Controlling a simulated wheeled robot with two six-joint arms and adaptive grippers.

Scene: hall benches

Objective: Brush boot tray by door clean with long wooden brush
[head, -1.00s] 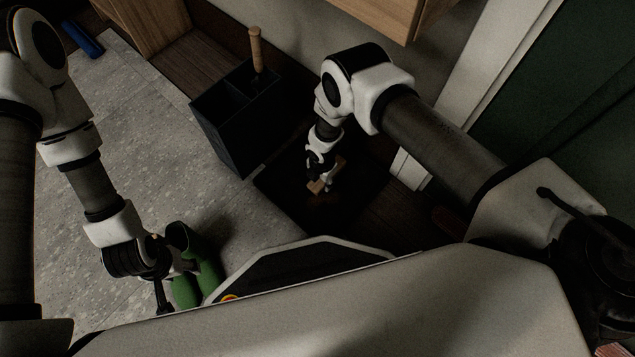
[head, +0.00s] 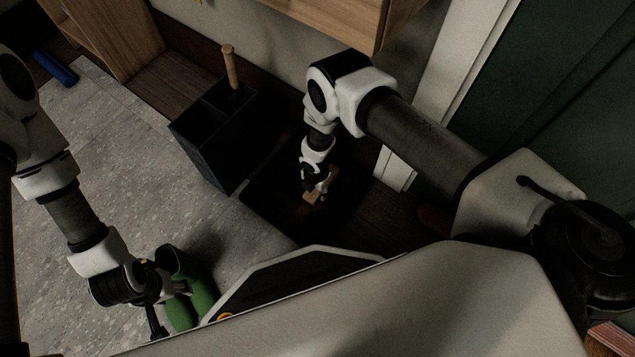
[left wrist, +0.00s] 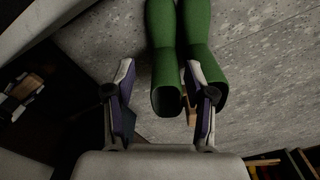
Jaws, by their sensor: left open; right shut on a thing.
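The boot tray (head: 262,200) is a dark, low rectangle on the floor beside the door, poorly lit. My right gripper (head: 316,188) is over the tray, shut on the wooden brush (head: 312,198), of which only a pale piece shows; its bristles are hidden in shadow. I cannot tell whether the brush touches the tray. The brush also shows in the left wrist view (left wrist: 22,92). My left gripper (head: 165,302) is open beside the green boots (head: 195,293). In the left wrist view, the boots (left wrist: 182,60) appear just beyond the open fingers, and nothing is visibly gripped.
A dark divided bin (head: 207,150) with a wooden handle (head: 230,68) sticking up stands behind the tray. A wooden cabinet (head: 335,20) overhangs at the back. The green door (head: 560,95) and white frame are at right. A blue roll (head: 55,69) lies far left. Grey floor is open at left.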

